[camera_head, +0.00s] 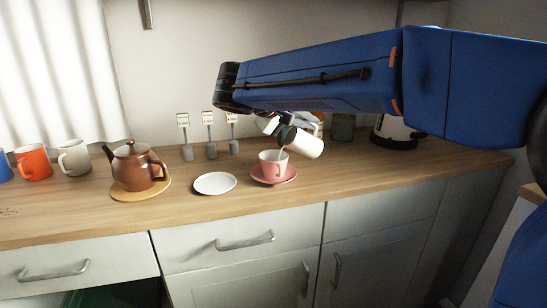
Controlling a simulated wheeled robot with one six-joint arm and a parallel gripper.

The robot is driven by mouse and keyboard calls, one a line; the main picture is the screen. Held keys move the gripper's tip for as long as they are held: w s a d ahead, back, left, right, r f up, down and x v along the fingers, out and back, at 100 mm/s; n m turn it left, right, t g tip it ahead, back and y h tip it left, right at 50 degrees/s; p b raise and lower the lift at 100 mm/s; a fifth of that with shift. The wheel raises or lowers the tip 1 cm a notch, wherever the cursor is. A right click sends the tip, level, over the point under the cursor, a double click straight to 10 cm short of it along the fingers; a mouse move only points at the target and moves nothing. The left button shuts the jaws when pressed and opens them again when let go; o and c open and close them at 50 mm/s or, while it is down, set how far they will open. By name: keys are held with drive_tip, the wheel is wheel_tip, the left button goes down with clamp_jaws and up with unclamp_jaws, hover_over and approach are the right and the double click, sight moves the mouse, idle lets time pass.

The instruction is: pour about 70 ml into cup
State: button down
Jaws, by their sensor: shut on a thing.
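A pink and white cup (269,168) stands upright on a pink saucer (289,179) near the middle of the counter. My gripper (283,127) is just above and behind the cup, partly hidden under my blue arm. A pale stream seems to run from the mouth toward the cup. The level inside the cup cannot be made out.
A white plate (215,184) lies left of the saucer. A brown teapot (138,168) stands on a round mat (125,195). Orange (34,163) and white (74,158) mugs stand at left. Several small label stands (209,150) are behind. A white-and-black appliance (394,133) is at right.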

sight(314, 125)
drive_tip(key=shift+s+a+r+n+t+h, duration=0.2)
drive_tip(key=shift+a+r+t+h, duration=0.2)
drive_tip(key=shift+a+h, duration=0.15)
drive_tip(key=shift+s+a+r+n+t+h, duration=0.1)
drive_tip(key=shift+a+r+n+t+h, duration=0.1)
drive_tip(key=shift+a+r+t+h, duration=0.25)
idle(1.8)
drive_tip(key=shift+d+g, duration=0.15)
drive_tip(key=shift+g, duration=0.1)
drive_tip(key=shift+w+d+f+m+g+y, duration=0.2)
drive_tip(key=shift+d+f+m+g+y, duration=0.15)
drive_tip(key=shift+d+y, duration=0.3)
drive_tip(key=shift+w+d+f+g+y, duration=0.15)
drive_tip(key=shift+d+f+g+y, duration=0.3)
drive_tip(key=shift+f+y, duration=0.2)
drive_tip(key=shift+f, duration=0.15)
drive_tip(key=shift+w+d+f+m+g+y, duration=0.15)
drive_tip(key=shift+d+f+m+g+y, duration=0.25)
drive_tip(key=shift+y, duration=0.3)
drive_tip(key=shift+w+d+f+m+g+y, duration=0.15)
drive_tip(key=shift+d+f+g+y, duration=0.25)
drive_tip(key=shift+y, duration=0.3)
drive_tip(key=shift+d, duration=0.15)
